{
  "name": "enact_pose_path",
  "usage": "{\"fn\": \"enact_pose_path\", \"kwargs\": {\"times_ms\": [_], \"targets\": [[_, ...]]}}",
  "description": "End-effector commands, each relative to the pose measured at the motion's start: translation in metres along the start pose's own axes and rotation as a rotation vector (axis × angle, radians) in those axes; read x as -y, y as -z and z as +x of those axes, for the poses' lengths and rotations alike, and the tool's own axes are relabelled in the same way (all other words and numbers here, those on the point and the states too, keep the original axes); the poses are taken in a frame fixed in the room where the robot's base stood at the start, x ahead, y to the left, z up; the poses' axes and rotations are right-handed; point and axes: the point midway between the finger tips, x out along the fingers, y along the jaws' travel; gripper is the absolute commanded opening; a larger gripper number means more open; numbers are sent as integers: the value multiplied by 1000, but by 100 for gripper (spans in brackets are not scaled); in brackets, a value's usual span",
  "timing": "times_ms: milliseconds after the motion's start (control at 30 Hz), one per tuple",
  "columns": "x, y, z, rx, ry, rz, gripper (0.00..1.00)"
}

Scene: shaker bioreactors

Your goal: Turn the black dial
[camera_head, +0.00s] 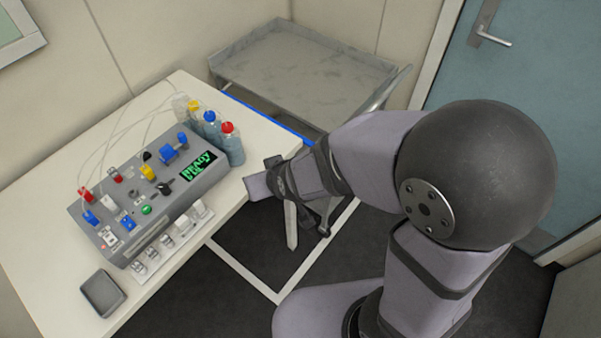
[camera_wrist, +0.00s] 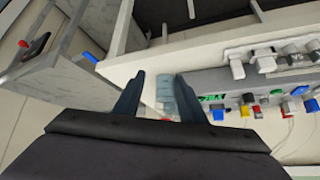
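The grey control box (camera_head: 150,195) sits on the white table. A black dial (camera_head: 163,188) is on its sloped face, left of the green-lit display (camera_head: 199,166); a smaller black knob (camera_head: 146,156) sits farther back. In the wrist view the box is at the right, with its display (camera_wrist: 212,98) and a small black part (camera_wrist: 248,98) that may be the dial. My gripper (camera_wrist: 160,77) is open and empty, its two dark fingers apart. It is beside the table's right end, away from the box; its fingers are not clear in the head view.
Bottles with yellow, blue and red caps (camera_head: 232,145) stand at the box's right back end, between box and gripper. Blue, red, yellow and green controls crowd the panel. A grey cart (camera_head: 305,65) stands behind. A small dark grey block (camera_head: 102,293) lies at the front left.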

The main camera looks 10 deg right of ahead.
Motion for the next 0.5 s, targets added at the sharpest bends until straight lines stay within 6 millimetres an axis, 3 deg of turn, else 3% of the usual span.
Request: {"fn": "enact_pose_path", "kwargs": {"times_ms": [200, 500], "targets": [[-28, -9, -30, 121, -37, 43, 37], [-50, -24, -56, 235, -68, 83, 37]]}}
